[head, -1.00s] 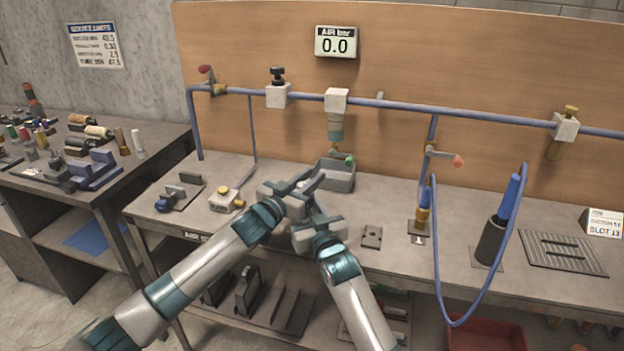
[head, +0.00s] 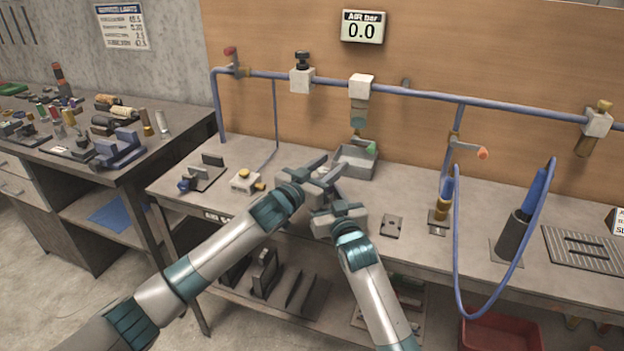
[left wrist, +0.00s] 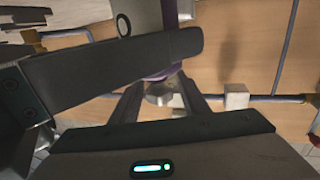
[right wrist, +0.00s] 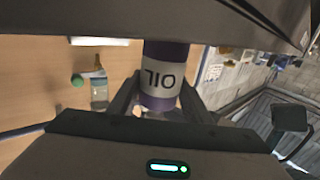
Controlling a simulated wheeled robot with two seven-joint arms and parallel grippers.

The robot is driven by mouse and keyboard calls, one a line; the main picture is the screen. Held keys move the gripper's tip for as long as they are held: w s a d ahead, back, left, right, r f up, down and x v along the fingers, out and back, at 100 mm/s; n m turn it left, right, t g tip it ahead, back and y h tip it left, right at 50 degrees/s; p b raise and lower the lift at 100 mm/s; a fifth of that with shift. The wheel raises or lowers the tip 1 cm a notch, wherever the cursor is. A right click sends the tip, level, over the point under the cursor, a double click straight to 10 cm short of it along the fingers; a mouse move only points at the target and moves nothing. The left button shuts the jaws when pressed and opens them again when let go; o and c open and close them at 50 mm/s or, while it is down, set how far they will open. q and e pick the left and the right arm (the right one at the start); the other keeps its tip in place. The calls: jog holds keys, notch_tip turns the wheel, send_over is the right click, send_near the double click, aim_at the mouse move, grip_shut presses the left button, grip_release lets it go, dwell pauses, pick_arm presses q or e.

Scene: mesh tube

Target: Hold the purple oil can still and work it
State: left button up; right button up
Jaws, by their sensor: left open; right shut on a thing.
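The purple oil can (right wrist: 160,92) has a white band lettered OIL, upside down in the right wrist view. It stands between the fingers of my right gripper (head: 333,196), which is shut on it. Part of its purple body (left wrist: 170,12) also shows in the left wrist view, partly behind a dark finger. My left gripper (head: 317,168) is open close beside the right one. A silver part (left wrist: 161,92) at the can shows between the left fingers; I cannot tell whether they touch it. In the head view the grippers hide most of the can.
A grey tray (head: 353,162) stands just behind the grippers. A blue air pipe (head: 430,95) runs along the back board. A blue hose (head: 458,270) hangs over the front edge.

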pick_arm(q)
jog(key=v, duration=1.1)
jog(key=shift+r, duration=0.1)
jog(key=shift+d+r+m+g+h, duration=0.95)
jog(key=shift+d+m+h, duration=0.25)
jog(key=shift+d+h, duration=0.6)
jog(key=m+g+h, duration=0.3)
jog(key=m+g, duration=0.1)
jog(key=g, duration=0.1)
send_near(320, 176)
jog(key=a+r, duration=0.1)
jog(key=shift+w+r, duration=0.1)
jog(key=shift+w, duration=0.15)
jog(key=x, duration=1.2)
jog(key=shift+f, duration=0.25)
